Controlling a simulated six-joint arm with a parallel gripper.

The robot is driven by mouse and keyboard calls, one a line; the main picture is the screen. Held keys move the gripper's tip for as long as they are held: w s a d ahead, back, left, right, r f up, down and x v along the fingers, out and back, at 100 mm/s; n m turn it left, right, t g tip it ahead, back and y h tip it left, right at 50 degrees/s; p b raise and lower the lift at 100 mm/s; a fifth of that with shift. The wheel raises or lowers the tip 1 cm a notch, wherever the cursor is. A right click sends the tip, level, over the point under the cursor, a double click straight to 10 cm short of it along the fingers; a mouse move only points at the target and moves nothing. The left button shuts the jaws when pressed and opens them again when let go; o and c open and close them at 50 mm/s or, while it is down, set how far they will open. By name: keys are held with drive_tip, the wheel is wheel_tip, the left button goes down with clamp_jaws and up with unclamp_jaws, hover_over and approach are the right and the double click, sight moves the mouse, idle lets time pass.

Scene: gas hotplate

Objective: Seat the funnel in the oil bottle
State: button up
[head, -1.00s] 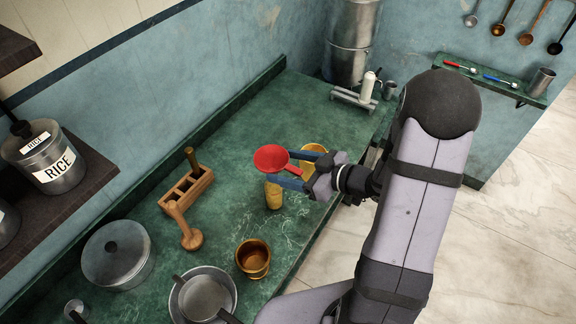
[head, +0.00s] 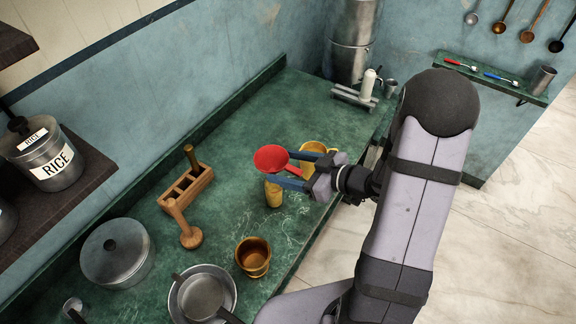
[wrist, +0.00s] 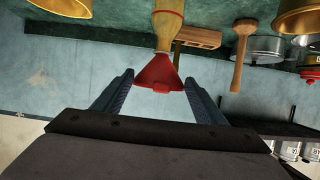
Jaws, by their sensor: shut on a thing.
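The red funnel (head: 271,158) is above the yellowish oil bottle (head: 273,195), wide mouth up. The bottle stands upright on the green counter. In the wrist view the funnel (wrist: 157,74) lines up with the bottle (wrist: 167,28), its narrow end toward the neck. I cannot tell whether the spout is inside the neck. My gripper (head: 283,167) reaches in from the right with its blue fingers either side of the funnel's red handle. It is shut on the funnel; the exact contact is hard to see.
A yellow mug (head: 314,150) stands close behind the fingers. A wooden rack (head: 187,188) is to the left, a copper cup (head: 253,257) in front, and pans (head: 228,287) and a lidded pot (head: 117,252) at front left. The counter beyond the rack is clear.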

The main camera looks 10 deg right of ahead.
idle(0.3)
drive_tip(key=o, duration=1.4)
drive_tip(key=shift+b+v, duration=0.65)
drive_tip(key=shift+v, duration=3.05)
